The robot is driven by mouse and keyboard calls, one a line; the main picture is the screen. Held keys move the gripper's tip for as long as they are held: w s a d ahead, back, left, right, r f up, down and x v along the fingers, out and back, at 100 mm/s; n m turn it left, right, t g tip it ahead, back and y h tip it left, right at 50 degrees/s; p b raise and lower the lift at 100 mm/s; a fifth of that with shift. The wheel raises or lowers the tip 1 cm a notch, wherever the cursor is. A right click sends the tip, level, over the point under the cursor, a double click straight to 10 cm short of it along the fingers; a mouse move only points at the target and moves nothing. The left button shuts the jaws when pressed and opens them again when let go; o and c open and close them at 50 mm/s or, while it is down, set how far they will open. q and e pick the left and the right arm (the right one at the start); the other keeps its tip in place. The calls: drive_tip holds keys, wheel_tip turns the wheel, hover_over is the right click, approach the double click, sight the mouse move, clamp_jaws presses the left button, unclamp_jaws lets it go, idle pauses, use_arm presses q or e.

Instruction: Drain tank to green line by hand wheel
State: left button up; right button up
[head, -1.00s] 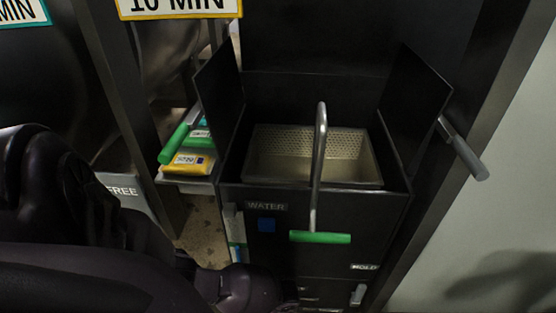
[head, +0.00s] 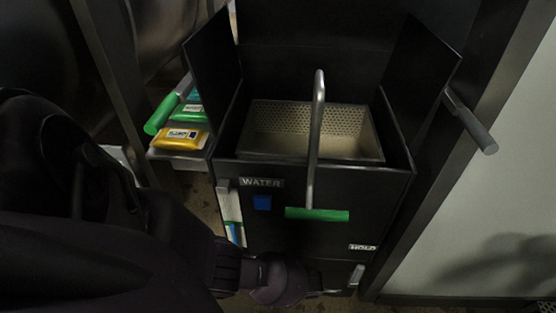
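The black tank (head: 315,195) stands in the middle of the head view with its top flaps open. It bears a WATER label, a blue square (head: 262,202) and a HOLD label (head: 362,247). A narrow upright strip (head: 230,205) on its left edge is white above, with green and blue lower down; no water level can be read clearly. My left arm comes in from the left and its dark end (head: 284,280) is low in front of the tank. Its fingers cannot be made out. No hand wheel can be made out. My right gripper is not in view.
A perforated metal basket (head: 312,115) sits inside the tank. A curved metal bar with a green grip (head: 316,215) hangs in front. Yellow and green packs (head: 181,138) lie on a shelf at left, beside a green-handled bar (head: 163,113). A grey handle (head: 470,125) sticks out right.

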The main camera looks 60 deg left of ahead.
use_arm(q)
drive_tip(key=shift+w+a+r, duration=0.2)
drive_tip(key=shift+w+a, duration=0.15)
drive_tip(key=shift+w, duration=0.1)
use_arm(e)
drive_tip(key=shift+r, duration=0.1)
use_arm(q)
drive_tip(key=o, duration=0.8)
drive_tip(key=shift+c, duration=0.2)
drive_tip(key=shift+s, duration=0.1)
drive_tip(key=shift+s+d+f, duration=0.15)
drive_tip(key=p+v, duration=0.4)
drive_tip(key=v, duration=0.7)
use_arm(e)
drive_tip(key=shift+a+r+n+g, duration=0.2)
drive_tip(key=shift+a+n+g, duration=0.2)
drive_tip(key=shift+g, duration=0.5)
use_arm(q)
drive_tip(key=shift+s, duration=0.1)
